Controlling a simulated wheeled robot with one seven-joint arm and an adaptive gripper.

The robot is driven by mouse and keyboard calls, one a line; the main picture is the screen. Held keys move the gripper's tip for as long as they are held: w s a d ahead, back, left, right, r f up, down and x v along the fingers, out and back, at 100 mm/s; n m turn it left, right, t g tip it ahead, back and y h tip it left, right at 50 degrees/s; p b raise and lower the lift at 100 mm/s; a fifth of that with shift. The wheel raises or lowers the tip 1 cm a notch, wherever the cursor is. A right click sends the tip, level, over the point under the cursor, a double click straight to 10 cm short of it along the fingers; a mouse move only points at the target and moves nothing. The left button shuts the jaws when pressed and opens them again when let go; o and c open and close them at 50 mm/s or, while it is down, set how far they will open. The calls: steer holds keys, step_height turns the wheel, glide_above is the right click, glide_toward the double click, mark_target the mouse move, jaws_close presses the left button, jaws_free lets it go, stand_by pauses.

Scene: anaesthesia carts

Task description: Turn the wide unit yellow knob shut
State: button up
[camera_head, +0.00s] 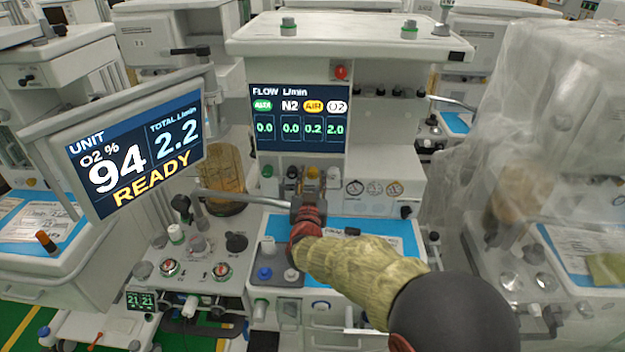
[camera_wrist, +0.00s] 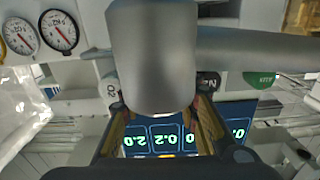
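The yellow knob (camera_head: 312,173) is in the knob row below the flow screen (camera_head: 298,118) of the middle unit. The AIR column reads 0.2. My gripper (camera_head: 309,196) is just in front of this row, below the yellow knob, and partly covers the knobs' lower parts. In the wrist view, my gripper (camera_wrist: 160,125) has its fingers apart, with upside-down screen digits showing between them.
A silver bar (camera_head: 240,200) reaches from the left to beside my gripper and also shows in the wrist view (camera_wrist: 265,52). A tilted READY monitor (camera_head: 135,150) stands left. A plastic-covered unit (camera_head: 545,130) stands right. A blue-edged worktop (camera_head: 400,230) lies below.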

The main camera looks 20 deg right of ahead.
steer(key=shift+w+d, duration=0.1)
steer(key=shift+w, duration=0.15)
steer(key=shift+r, duration=0.1)
steer(key=shift+c, duration=0.5)
jaws_close()
